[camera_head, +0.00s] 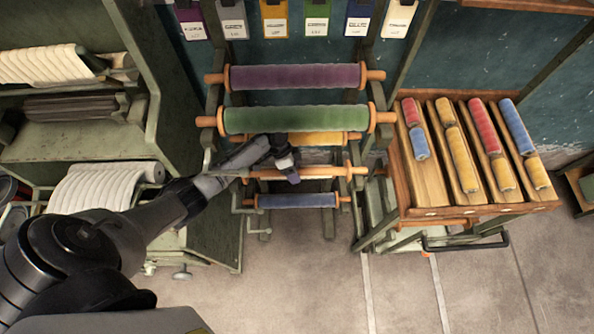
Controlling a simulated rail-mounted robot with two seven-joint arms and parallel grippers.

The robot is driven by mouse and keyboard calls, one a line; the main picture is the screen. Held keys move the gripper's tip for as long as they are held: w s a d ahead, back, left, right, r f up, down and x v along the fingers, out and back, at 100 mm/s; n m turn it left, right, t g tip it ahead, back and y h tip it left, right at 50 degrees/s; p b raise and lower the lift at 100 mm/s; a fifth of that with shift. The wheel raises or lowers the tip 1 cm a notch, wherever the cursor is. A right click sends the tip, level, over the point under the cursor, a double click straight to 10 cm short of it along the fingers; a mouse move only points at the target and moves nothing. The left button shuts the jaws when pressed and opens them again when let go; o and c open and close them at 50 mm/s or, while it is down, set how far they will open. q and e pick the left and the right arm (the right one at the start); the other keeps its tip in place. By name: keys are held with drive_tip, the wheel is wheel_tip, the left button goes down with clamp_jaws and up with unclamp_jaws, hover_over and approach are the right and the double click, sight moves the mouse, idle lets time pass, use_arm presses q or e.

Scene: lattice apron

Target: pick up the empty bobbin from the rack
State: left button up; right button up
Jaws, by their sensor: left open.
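The rack (213,110) stands in the middle and holds several horizontal bobbins one below another. The empty bobbin (325,172) is a thin, bare wooden one with orange ends, second from the bottom. My left gripper (290,173) is open, in front of the empty bobbin's left-middle part and hiding some of it. I cannot tell whether the fingers touch it or are around it. My right gripper is not in view.
Purple (295,77), green (295,119) and yellow (315,139) bobbins hang above; a blue one (297,201) hangs below. A wooden tray (428,180) of coloured spools stands right. Shelves with white rolls (100,190) stand left. The floor in front (300,285) is clear.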

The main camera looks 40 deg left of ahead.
use_arm(q)
drive_tip(key=shift+d+f, duration=0.15)
drive_tip(key=shift+f, duration=0.15)
drive_tip(key=shift+c, duration=0.4)
clamp_jaws()
